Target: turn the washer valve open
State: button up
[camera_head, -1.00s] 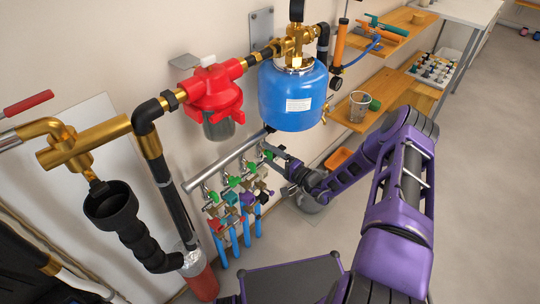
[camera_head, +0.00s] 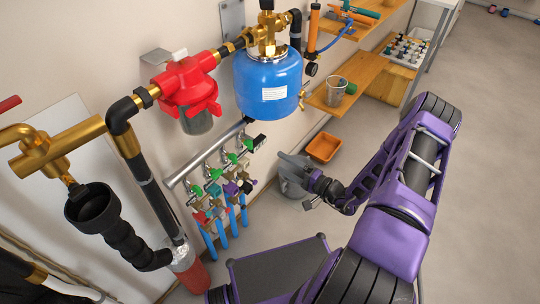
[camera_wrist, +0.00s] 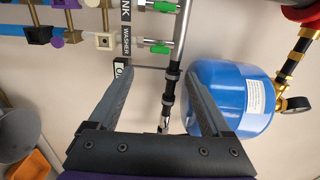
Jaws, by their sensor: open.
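The washer valve's green handle (camera_wrist: 160,48) shows in the wrist view beside the black WASHER label (camera_wrist: 126,40). The handle lies along its short branch off the grey manifold pipe (camera_wrist: 182,30). In the head view the row of green handles runs along the manifold, and the far right one (camera_head: 247,144) is nearest my gripper. My gripper (camera_wrist: 157,85) is open and empty. Its fingers point at the wall below the washer handle in the wrist view, apart from it. In the head view my gripper (camera_head: 298,182) stands off to the right of the manifold.
A blue tank (camera_head: 268,85) and red filter (camera_head: 187,82) hang above the manifold. Another green handle (camera_wrist: 163,6) sits close to the washer one. A grey bucket (camera_head: 292,186) and orange bin (camera_head: 323,147) stand on the floor.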

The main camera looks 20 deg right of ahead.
jog(key=v, duration=0.2)
jog(key=shift+s+d, duration=0.2)
jog(key=shift+s, duration=0.15)
